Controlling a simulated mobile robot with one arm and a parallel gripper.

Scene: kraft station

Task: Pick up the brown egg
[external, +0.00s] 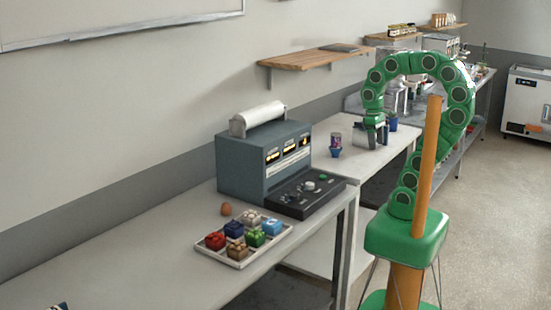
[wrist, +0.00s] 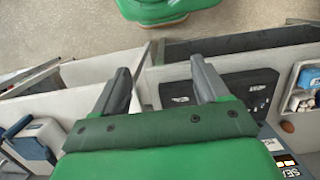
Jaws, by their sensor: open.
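The brown egg (external: 226,209) sits on the near bench in the external view, just behind the white tray and left of the grey-blue machine. It also shows small at the right edge of the wrist view (wrist: 288,127). My gripper (external: 371,143) is open and points down over the farther bench, beyond the machine and well away from the egg. In the wrist view, my gripper (wrist: 161,72) has its two fingers spread with nothing between them.
The machine (external: 262,162) with its dark control panel (external: 305,192) stands between my gripper and the egg. A white tray (external: 240,262) holds several coloured boxes beside the egg. A purple cup (external: 336,146) stands left of my gripper. A wooden shelf (external: 312,58) hangs above.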

